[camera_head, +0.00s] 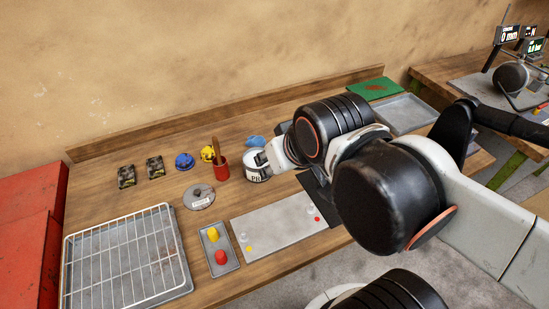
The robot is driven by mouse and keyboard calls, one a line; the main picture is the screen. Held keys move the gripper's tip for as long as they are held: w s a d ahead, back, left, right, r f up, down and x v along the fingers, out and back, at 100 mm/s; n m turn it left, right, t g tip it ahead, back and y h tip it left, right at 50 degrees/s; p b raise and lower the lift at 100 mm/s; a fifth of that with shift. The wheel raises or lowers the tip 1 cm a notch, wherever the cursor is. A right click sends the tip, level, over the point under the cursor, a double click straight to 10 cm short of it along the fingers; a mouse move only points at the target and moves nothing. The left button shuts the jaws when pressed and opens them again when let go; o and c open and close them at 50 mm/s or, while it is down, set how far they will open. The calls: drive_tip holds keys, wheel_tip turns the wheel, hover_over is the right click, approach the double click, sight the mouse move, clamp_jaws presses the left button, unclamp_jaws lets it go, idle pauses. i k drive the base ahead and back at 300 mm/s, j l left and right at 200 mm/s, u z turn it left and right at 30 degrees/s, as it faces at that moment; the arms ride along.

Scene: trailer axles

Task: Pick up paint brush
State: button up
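A brown wooden handle (216,148) stands upright out of a red cup (222,168) on the workbench. It may be the paint brush; its bristle end is hidden in the cup. My gripper (262,159) is small and dark, mostly hidden behind my wrist. It appears over or beside a white can (256,175) marked "PR", to the right of the red cup. I cannot tell whether its fingers are open or touch the can.
Blue (185,161) and yellow (207,153) items sit left of the cup. A grey disc (199,197), a small tray (219,262) with yellow and red pieces, a flat plate (280,232) and a wire rack (128,258) lie in front. My arm covers the bench's right part.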

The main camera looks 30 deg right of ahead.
sight(216, 148)
drive_tip(key=z, duration=1.7)
drive_tip(key=u, duration=1.9)
drive_tip(key=i+l+u, duration=0.1)
drive_tip(key=l+u, duration=0.25)
drive_tip(key=l, duration=0.15)
